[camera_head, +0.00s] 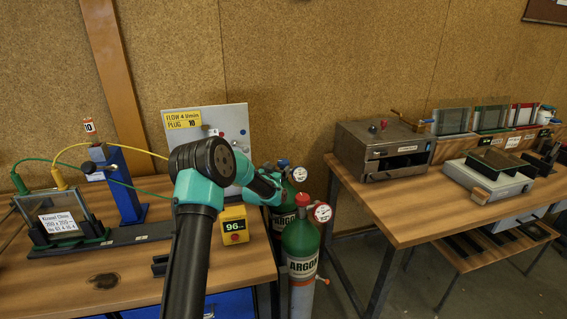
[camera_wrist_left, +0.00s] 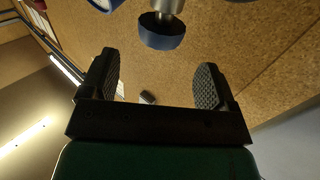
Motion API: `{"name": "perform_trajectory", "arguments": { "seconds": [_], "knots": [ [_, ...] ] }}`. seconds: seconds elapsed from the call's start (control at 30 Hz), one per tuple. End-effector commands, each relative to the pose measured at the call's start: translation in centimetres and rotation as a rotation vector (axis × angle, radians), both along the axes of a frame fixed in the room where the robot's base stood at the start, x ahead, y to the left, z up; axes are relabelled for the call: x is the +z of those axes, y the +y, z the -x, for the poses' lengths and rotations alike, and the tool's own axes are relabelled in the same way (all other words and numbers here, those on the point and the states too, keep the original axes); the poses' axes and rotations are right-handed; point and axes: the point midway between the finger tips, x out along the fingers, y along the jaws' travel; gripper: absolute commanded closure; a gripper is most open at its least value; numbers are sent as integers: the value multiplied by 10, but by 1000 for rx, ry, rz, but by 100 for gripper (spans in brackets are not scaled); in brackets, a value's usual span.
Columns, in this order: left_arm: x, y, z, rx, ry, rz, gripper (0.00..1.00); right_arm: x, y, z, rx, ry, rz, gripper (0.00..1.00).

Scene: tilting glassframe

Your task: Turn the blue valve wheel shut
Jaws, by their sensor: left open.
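The blue valve wheel (camera_head: 283,162) tops the rear green gas cylinder, beside a small round gauge (camera_head: 300,174). In the left wrist view the blue wheel (camera_wrist_left: 162,33) sits on a metal stem at the top, beyond the fingertips. My left gripper (camera_head: 277,177) is near the rear cylinder's top, mostly hidden by its own wrist. In the left wrist view the left gripper (camera_wrist_left: 155,80) is open, its two dark ribbed fingers apart with nothing between them. The wheel does not touch the fingers. My right gripper is not in view.
A front green argon cylinder (camera_head: 301,245) with a red valve (camera_head: 302,199) and gauge (camera_head: 322,212) stands close by. A yellow box (camera_head: 234,225) and a grey panel (camera_head: 235,121) are left of the cylinders. A metal oven (camera_head: 382,150) stands on the right table (camera_head: 405,215).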

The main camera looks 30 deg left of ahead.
Motion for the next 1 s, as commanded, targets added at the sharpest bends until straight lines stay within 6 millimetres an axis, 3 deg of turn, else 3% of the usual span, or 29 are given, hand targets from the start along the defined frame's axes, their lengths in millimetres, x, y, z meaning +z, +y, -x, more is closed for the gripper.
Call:
{"name": "perform_trajectory", "arguments": {
  "seconds": [0.53, 1.0],
  "knots": [
    [0, 7, -60, -2, -1, -1, 18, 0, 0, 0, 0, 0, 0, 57],
    [0, 9, -69, -1, 0, 0, 18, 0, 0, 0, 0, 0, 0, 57]
  ]
}}
